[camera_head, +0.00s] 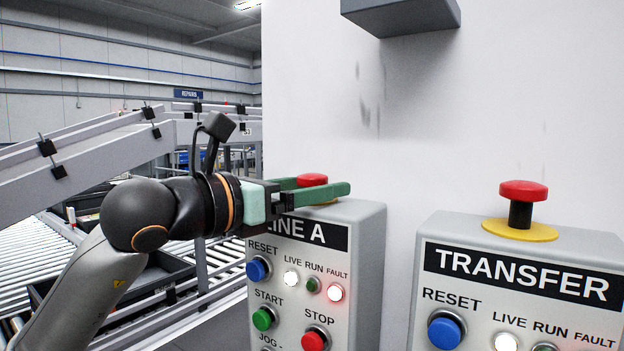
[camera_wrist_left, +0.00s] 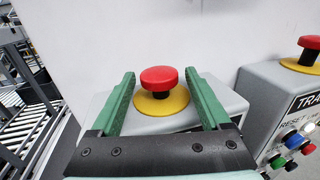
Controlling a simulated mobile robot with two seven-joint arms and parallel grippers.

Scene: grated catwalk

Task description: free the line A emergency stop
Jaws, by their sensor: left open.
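The line A box (camera_head: 365,270) is grey with a "LINE A" label, partly covered by my gripper. Its red mushroom emergency stop (camera_head: 312,179) sits on top; in the left wrist view the red cap (camera_wrist_left: 159,78) stands above a yellow collar (camera_wrist_left: 161,103). My left gripper (camera_head: 318,188) is open, its green fingers on either side of the stop. In the left wrist view the fingers (camera_wrist_left: 162,90) show gaps to the cap on both sides. My right gripper is not in view.
The transfer box (camera_head: 520,258) with its own red stop (camera_head: 522,191) stands to the right. A grey block (camera_head: 400,14) juts from the white wall above. On the line A front, the fault lamp (camera_head: 335,292) glows red. Conveyors (camera_head: 80,155) lie behind at left.

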